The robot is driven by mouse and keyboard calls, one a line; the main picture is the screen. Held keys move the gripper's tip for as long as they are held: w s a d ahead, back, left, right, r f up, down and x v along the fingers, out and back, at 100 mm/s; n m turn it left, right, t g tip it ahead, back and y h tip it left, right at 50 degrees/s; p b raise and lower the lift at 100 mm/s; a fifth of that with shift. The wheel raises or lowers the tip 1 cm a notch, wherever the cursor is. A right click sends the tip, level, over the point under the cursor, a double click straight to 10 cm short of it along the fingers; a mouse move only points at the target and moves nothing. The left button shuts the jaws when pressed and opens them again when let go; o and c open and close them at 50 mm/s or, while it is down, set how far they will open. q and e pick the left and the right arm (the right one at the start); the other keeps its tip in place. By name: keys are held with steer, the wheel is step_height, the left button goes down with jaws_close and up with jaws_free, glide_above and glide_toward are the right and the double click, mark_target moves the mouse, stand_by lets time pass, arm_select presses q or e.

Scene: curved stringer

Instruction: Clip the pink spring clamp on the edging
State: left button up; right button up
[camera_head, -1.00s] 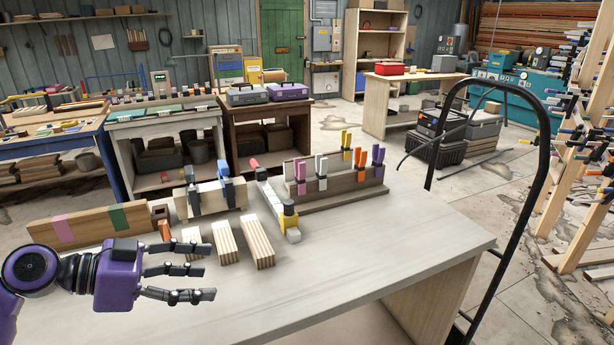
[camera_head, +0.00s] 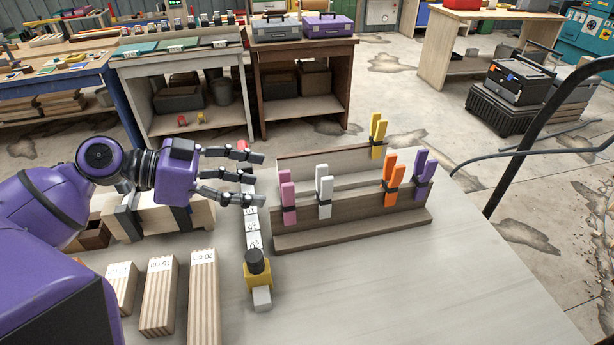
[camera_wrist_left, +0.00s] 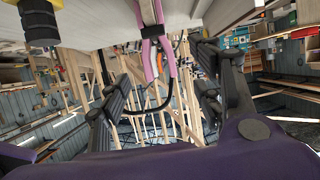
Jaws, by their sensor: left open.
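The pink spring clamp (camera_head: 287,197) stands upright at the left end of the wooden clamp rack (camera_head: 350,213). It also shows in the left wrist view (camera_wrist_left: 156,50), between the spread fingers. My left gripper (camera_head: 254,178) is open and empty, its fingertips just left of the pink clamp and apart from it in the head view. In the left wrist view the gripper (camera_wrist_left: 160,92) has fingers on both sides of the clamp's line. I cannot make out the edging now; my left arm covers the left of the bench. My right gripper is not in view.
White (camera_head: 324,190), orange (camera_head: 391,180), purple (camera_head: 425,172) and yellow (camera_head: 378,130) clamps stand in the rack. A yellow-and-black bar clamp (camera_head: 257,268) lies left of it, near labelled wooden blocks (camera_head: 204,295). The bench's right front is clear.

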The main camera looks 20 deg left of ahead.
mark_target(287, 189)
arm_select(q)
steer(key=x, duration=0.7)
steer(key=shift+w+d+f, duration=0.1)
steer(key=shift+w+d, duration=0.05)
steer(key=shift+d, duration=0.2)
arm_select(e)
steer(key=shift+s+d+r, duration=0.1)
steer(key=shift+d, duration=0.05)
